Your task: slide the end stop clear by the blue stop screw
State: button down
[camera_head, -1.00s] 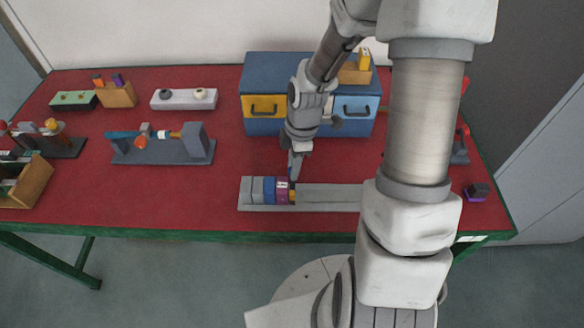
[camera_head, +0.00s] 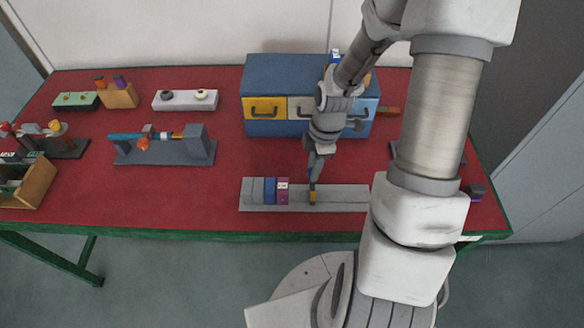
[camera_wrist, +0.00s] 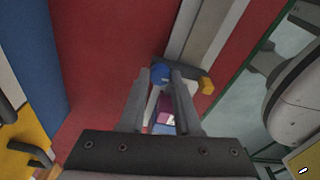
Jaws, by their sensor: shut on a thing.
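The grey rail (camera_head: 345,199) lies along the front of the red table. The end stop (camera_head: 312,197), a small dark part with a yellow piece, sits on the rail with a bare gap between it and the magenta module (camera_head: 282,190). My gripper (camera_head: 311,177) reaches down to the end stop from behind. In the wrist view my gripper (camera_wrist: 162,76) is shut on the blue stop screw (camera_wrist: 160,73), whose round head shows between the fingertips. The yellow piece of the end stop (camera_wrist: 206,85) shows beside the right finger.
A blue module (camera_head: 269,190) and grey modules (camera_head: 252,190) stand at the rail's left end. A blue drawer cabinet (camera_head: 280,75) stands behind. A grey fixture (camera_head: 165,150) is at the left. The rail right of the end stop is bare until my arm hides it.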

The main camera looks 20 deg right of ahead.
jog(key=shift+s+d+p, duration=0.2)
jog(key=shift+d+p, duration=0.05)
jog(key=shift+d, duration=0.4)
jog(key=shift+s+d+p, duration=0.25)
jog(key=shift+d, duration=0.45)
jog(key=shift+s+d+p, duration=0.2)
jog(key=shift+d+p, duration=0.05)
jog(key=shift+d, duration=0.4)
jog(key=c, duration=0.5)
grip_release()
notch_tip(320, 180, up, 7)
jog(key=p, duration=0.6)
jog(key=shift+a+p, duration=0.1)
jog(key=shift+p, duration=0.25)
jog(key=shift+r, duration=0.1)
